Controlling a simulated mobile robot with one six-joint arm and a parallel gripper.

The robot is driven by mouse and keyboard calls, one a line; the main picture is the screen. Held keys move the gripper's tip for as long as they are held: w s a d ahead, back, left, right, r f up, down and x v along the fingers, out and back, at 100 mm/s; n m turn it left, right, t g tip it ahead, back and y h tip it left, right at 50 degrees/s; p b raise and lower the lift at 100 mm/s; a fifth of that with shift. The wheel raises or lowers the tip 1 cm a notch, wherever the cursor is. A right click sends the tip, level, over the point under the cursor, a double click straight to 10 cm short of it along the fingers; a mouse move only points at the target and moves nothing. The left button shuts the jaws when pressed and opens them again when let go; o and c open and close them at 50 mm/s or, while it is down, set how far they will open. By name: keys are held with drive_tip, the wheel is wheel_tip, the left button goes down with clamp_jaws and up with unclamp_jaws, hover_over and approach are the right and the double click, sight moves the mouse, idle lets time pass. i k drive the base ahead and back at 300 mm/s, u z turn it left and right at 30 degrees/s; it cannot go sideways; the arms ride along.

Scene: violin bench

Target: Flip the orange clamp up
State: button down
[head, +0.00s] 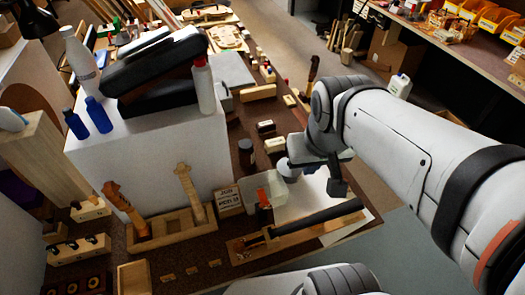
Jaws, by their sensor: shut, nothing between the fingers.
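A small orange-red piece (263,198) stands beside a pale translucent block (276,187) on the bench. It may be the orange clamp, but it is too small to tell its shape or whether it is up or down. My gripper (338,187) is above the right part of the bench, to the right of that piece and apart from it. It is shut and empty, and my wrist hides part of the bench behind it.
A long dark bar (318,218) lies on a wooden base at the front edge, with white paper (300,197) behind it. A small sign (228,200) stands to the left. A tall white block (150,150) carries black cases and bottles.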

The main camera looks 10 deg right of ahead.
sight(265, 205)
drive_tip(key=z, duration=0.15)
drive_tip(key=k, duration=1.75)
drive_tip(key=u, duration=0.85)
drive_tip(key=i, duration=1)
drive_tip(key=u, duration=0.1)
